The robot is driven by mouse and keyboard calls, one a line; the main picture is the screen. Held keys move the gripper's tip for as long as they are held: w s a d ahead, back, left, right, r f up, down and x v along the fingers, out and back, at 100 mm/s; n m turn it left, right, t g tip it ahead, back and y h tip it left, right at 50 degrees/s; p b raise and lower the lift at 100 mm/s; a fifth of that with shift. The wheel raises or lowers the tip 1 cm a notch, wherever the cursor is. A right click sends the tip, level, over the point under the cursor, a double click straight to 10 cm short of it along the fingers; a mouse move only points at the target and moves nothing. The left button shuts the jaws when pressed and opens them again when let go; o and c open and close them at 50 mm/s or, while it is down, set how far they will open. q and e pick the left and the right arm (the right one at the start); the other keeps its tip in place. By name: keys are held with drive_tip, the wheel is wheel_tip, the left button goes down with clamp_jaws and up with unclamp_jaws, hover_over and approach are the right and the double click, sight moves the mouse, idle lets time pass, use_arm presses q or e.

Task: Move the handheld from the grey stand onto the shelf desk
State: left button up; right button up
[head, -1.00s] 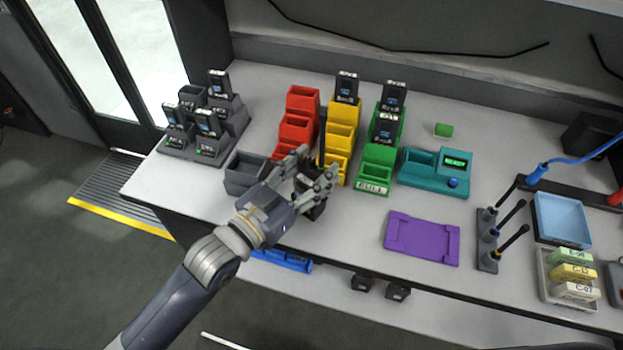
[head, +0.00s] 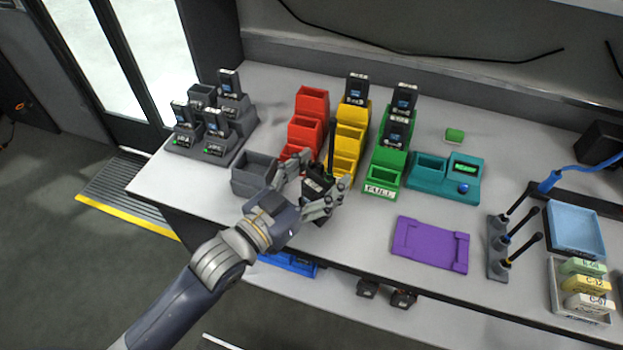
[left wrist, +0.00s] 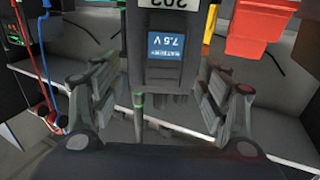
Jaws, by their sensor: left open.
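A black handheld (head: 317,180) with a thin antenna is near the desk's front edge, right of an empty-looking grey box (head: 250,181). My left gripper (head: 324,170) is open, with its fingers either side of the handheld. In the left wrist view the handheld's back (left wrist: 165,50), with a blue 7.5 V battery label, shows between the spread fingers. Its base is partly hidden, so I cannot tell what it rests on. A grey stepped stand (head: 240,129) at far left holds several handhelds. The light grey desk (head: 345,225) runs below them. My right gripper is not in view.
Red (head: 312,97), yellow (head: 349,139) and green (head: 386,160) stepped stands are just behind. A teal charger (head: 428,184), purple mat (head: 430,246) and antenna rack (head: 497,262) lie to the right. A blue tray (head: 290,264) is below the front edge.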

use_arm(q)
drive_tip(key=p+v, duration=0.2)
drive_tip(key=v, duration=1)
drive_tip(key=shift+r, duration=0.1)
idle(0.4)
